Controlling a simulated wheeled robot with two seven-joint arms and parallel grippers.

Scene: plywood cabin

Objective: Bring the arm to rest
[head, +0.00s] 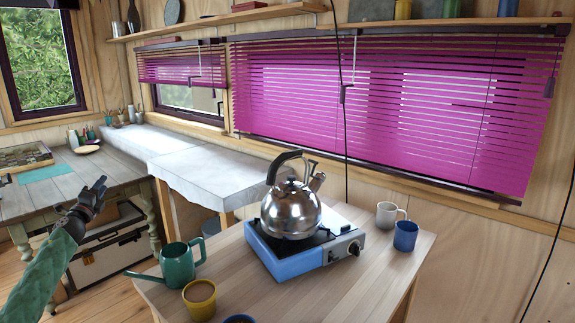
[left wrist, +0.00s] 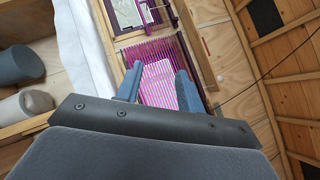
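My left arm (head: 45,277) comes in from the left in a teal sleeve. My left gripper (head: 95,188) is raised in front of the grey desk, clear of the wooden table. In the left wrist view the two fingers of this gripper (left wrist: 160,74) stand apart with nothing between them. The gripper is open and empty. My right arm and right gripper are not in view.
The wooden table (head: 345,290) holds a blue stove (head: 283,262) with a steel kettle (head: 291,212), a green watering can (head: 178,267), a yellow pot (head: 199,300) and mugs. A grey desk (head: 60,190) stands behind my gripper. Magenta blinds (head: 390,110) cover the window.

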